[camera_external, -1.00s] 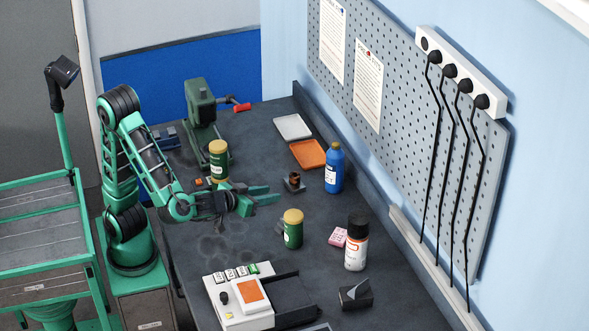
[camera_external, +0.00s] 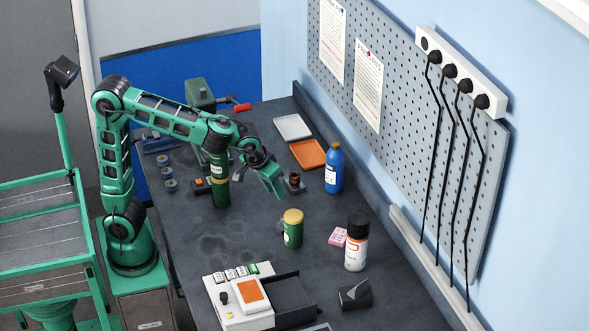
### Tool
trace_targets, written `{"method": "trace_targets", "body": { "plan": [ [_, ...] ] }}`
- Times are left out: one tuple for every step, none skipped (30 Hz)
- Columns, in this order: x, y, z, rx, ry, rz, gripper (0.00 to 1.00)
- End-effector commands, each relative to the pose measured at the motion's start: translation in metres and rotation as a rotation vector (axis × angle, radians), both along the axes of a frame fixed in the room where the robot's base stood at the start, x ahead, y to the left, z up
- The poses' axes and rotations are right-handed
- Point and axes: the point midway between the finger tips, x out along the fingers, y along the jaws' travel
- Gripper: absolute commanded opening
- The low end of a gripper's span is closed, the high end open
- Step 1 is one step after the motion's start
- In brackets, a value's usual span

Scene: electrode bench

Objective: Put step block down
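I cannot tell for sure which thing is the step block. A small dark block (camera_external: 355,293) with a notched, angled top lies at the front right of the bench. My gripper (camera_external: 275,187) hangs over the middle of the bench with its green fingers pointing down. It is just left of a small dark base with a brown cylinder (camera_external: 294,181). The fingers are small and partly overlap, so their gap and anything between them cannot be made out.
A yellow-lidded green jar (camera_external: 293,228), a blue bottle (camera_external: 334,169) and a black-capped white bottle (camera_external: 356,243) stand on the bench. Another green jar (camera_external: 221,196) is under my forearm. An orange tray (camera_external: 308,153) lies behind. The bench's left middle is clear.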

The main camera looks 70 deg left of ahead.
Motion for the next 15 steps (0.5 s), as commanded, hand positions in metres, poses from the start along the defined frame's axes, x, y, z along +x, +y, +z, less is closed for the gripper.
{"method": "trace_targets", "body": {
  "plan": [
    [0.0, 0.001, -0.009, 0.002, 0.006, -0.003, 0.3],
    [-0.001, 0.0, -0.016, 0.003, 0.007, -0.003, 0.3],
    [-0.001, 0.0, -0.022, 0.002, 0.004, -0.002, 0.3],
    [-0.001, 0.0, -0.027, 0.001, 0.005, -0.002, 0.3],
    [-0.001, 0.0, -0.033, 0.002, 0.005, -0.003, 0.3],
    [-0.001, 0.0, -0.04, 0.002, 0.005, -0.002, 0.3],
    [-0.001, 0.0, -0.043, 0.002, 0.004, -0.001, 0.3],
    [0.0, 0.0, -0.046, 0.002, 0.003, -0.001, 0.3],
    [0.0, 0.0, -0.05, 0.002, 0.003, -0.001, 0.3],
    [0.0, 0.0, -0.052, 0.002, 0.003, -0.001, 0.3],
    [0.001, 0.001, -0.055, 0.002, 0.003, -0.001, 0.3],
    [0.003, 0.001, -0.06, 0.002, 0.002, 0.0, 0.3],
    [0.004, 0.002, -0.063, 0.001, 0.003, 0.0, 0.3],
    [0.006, 0.003, -0.068, 0.002, 0.004, 0.0, 0.3],
    [0.008, 0.004, -0.074, 0.003, 0.003, 0.002, 0.3]
  ]
}}
